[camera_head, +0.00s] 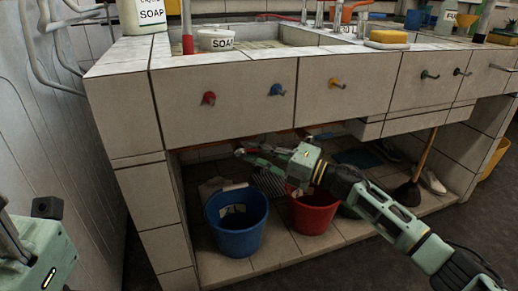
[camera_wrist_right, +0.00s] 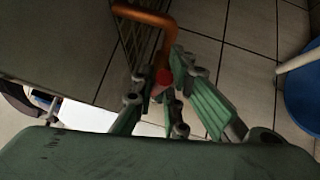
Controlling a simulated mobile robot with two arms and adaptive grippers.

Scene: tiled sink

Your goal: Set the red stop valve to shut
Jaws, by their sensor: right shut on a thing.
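The red stop valve (camera_wrist_right: 163,77) shows in the right wrist view as a small red part beside an orange-copper pipe (camera_wrist_right: 145,15). My right gripper (camera_wrist_right: 160,92) has its green fingers on either side of the red part and is shut on it. The fingers hide much of the valve, so I cannot tell its setting. In the head view my right gripper (camera_head: 262,155) reaches under the sink counter, just below its front edge. I cannot make out the valve clearly there. My left gripper is not in view; only part of my left arm shows at the lower left.
A blue bucket (camera_head: 237,222) and a red bucket (camera_head: 313,212) stand below my right gripper. A plunger (camera_head: 408,193) stands farther right.

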